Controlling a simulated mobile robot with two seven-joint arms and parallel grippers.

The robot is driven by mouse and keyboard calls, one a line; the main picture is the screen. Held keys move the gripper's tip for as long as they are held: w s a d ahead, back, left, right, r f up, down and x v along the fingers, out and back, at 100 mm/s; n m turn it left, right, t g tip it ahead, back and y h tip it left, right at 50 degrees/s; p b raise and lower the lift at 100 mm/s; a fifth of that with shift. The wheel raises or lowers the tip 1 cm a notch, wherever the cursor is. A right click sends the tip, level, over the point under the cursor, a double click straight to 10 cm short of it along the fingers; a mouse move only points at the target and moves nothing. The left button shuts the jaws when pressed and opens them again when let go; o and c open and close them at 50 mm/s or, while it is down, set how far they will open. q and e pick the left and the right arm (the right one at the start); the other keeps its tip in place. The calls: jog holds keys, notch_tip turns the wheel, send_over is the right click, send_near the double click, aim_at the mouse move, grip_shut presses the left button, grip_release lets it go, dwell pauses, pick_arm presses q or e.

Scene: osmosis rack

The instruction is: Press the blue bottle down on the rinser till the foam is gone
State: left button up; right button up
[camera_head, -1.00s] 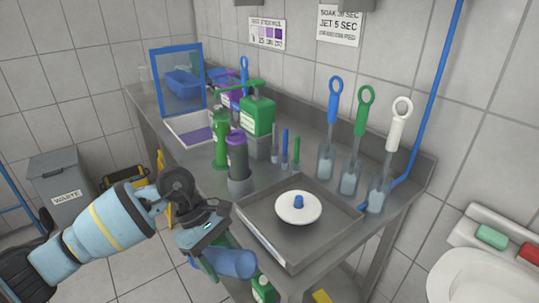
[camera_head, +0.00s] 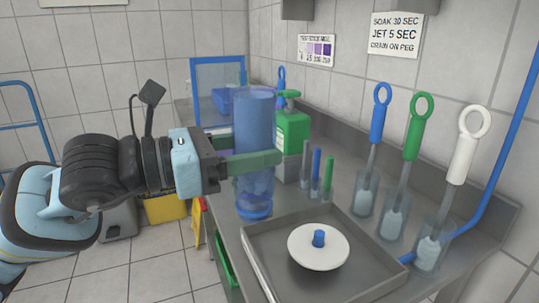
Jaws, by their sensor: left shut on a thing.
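The blue bottle (camera_head: 254,130) is a tall translucent cylinder, held upright with foam showing in its lower part. My left gripper (camera_head: 262,164) is shut on the blue bottle around its middle. The bottle's lower end overlaps the counter's front edge and the tray's back left corner in the picture; I cannot tell its height above them. The rinser (camera_head: 318,252) is a white disc with a blue nozzle (camera_head: 318,238) in the middle, set in a square steel tray (camera_head: 375,268). It is to the right of the bottle and nearer to me. The right gripper is not in view.
Blue, green and white brushes stand in clear holders right of the tray, the white one (camera_head: 463,160) nearest. A green pump bottle (camera_head: 292,130) and slim blue and green tubes stand behind. A blue hose (camera_head: 500,150) runs down the right wall.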

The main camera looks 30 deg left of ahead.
pick_arm(q)
jog(key=shift+s+r, duration=0.25)
jog(key=shift+r, duration=0.25)
jog(key=shift+w, duration=0.1)
jog(key=w+d+f, duration=0.8)
jog(key=w, duration=0.2)
jog(key=shift+b, duration=0.45)
dwell(0.9)
